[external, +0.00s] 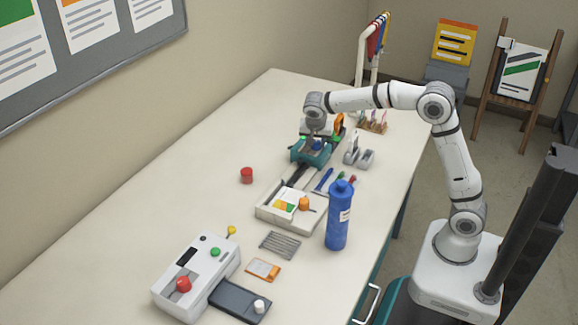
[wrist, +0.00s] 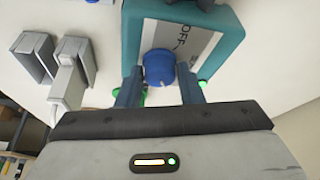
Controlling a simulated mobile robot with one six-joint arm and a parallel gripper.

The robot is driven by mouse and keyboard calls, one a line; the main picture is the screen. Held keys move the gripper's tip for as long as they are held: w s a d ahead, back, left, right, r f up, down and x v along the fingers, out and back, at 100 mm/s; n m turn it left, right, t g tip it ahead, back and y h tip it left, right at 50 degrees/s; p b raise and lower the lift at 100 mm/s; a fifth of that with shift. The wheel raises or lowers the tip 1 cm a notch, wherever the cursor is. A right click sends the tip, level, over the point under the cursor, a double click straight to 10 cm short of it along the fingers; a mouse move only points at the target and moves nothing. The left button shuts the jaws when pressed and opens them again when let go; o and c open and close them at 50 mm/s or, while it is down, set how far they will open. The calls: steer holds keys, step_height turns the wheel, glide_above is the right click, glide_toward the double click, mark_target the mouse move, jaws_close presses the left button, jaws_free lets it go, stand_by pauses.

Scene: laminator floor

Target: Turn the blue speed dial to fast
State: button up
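The blue speed dial (wrist: 158,66) sits on a grey plate (wrist: 205,42) on the teal machine (wrist: 232,55). The plate carries the printed letters "OFF", and the rest of its lettering is hidden or cut off. My gripper (wrist: 160,88) points at the dial, one finger on each side, with small gaps visible between fingers and dial. In the external view my gripper (external: 316,130) hangs over the teal machine (external: 309,157), and the dial (external: 317,146) shows just below it. I cannot make out a pointer mark on the dial.
A green light or button (wrist: 203,83) is beside my right finger. A grey two-part holder (external: 358,152) stands close to the right.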

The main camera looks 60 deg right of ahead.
steer(key=o, duration=0.5)
steer(key=shift+c, duration=0.2)
steer(key=p+v, duration=0.1)
steer(key=v, duration=0.6)
steer(key=shift+a+r, duration=0.2)
steer(key=shift+r, duration=0.15)
